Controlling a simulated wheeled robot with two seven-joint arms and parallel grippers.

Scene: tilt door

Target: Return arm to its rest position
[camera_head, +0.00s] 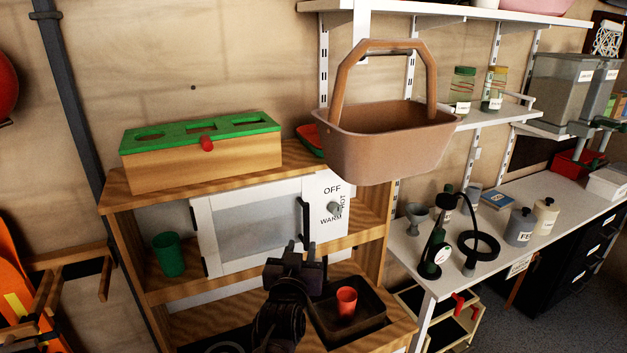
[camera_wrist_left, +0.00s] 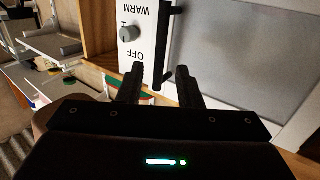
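A white appliance in the wooden shelf unit has a door (camera_head: 250,232) with a grey window and a black vertical handle (camera_head: 303,219). The door looks shut. My left gripper (camera_head: 299,248) is in front of the lower end of the handle. In the left wrist view, its two black fingers (camera_wrist_left: 162,82) are spread apart. The handle (camera_wrist_left: 163,45) shows between and beyond them, and I cannot tell whether it touches them. I see nothing held. My right gripper is not in view.
A knob (camera_head: 335,208) with OFF and WARM labels is right of the door. Below is a dark tray (camera_head: 370,322) with a red cup (camera_head: 347,301). A green cup (camera_head: 168,254) stands to the left. A brown basket (camera_head: 390,150) and a green-topped box (camera_head: 205,165) are above.

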